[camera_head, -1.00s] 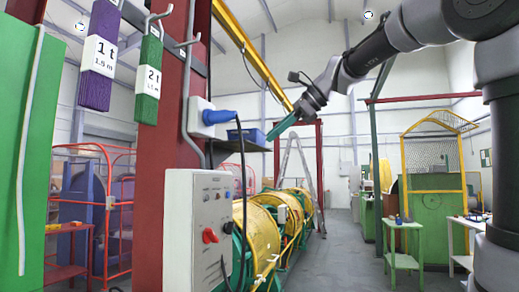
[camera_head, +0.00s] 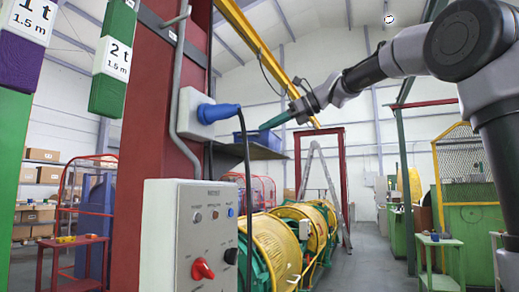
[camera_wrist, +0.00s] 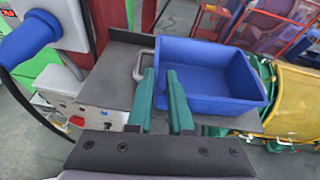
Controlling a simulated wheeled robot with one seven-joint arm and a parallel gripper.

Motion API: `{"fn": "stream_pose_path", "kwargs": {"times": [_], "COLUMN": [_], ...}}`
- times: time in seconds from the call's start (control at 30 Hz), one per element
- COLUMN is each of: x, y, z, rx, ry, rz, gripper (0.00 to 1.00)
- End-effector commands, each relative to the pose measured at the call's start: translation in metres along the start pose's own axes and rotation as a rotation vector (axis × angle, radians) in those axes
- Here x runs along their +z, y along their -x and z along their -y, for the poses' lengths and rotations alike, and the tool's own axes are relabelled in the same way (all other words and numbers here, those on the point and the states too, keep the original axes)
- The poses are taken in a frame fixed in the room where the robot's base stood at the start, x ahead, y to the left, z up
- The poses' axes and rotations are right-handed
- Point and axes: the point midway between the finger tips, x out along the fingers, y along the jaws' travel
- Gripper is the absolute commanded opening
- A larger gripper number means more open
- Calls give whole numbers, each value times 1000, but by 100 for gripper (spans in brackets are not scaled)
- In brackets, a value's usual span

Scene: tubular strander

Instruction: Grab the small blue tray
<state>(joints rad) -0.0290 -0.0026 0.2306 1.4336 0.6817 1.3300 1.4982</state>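The small blue tray (camera_head: 243,136) is an open rectangular bin on a dark shelf (camera_head: 262,153) fixed to the red column. In the wrist view the tray (camera_wrist: 235,100) lies just ahead and to the right of the fingers. My gripper (camera_head: 264,126) is at the right side of the tray in the head view. In the wrist view my gripper (camera_wrist: 160,76) shows two teal fingers apart with a gap between them and nothing held. The right finger overlaps the tray's near left corner in the picture; I cannot tell whether it touches.
A blue plug with cable (camera_head: 218,113) sticks out of a white socket box beside the shelf. A grey control box (camera_head: 190,235) with a red switch stands below. A bent grey pipe (camera_wrist: 138,66) shows beside the tray. The yellow strander drums (camera_head: 270,245) lie beyond.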

Motion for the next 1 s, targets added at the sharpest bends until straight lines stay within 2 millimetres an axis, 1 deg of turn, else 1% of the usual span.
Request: {"fn": "stream_pose_path", "kwargs": {"times": [0.17,0.4,0.5,0.73,0.77,0.8,1.0], "x": [1,5,5,5,5,5,4], "y": [-14,-49,-56,-58,-58,-58,-58], "z": [-2,-3,-3,-3,-3,-3,-3], "rx": [3,2,1,-1,-1,-1,-1], "ry": [1,1,1,2,1,2,2], "rz": [0,0,0,0,0,0,0], "gripper": [19,19,19,19,15,0,0]}}
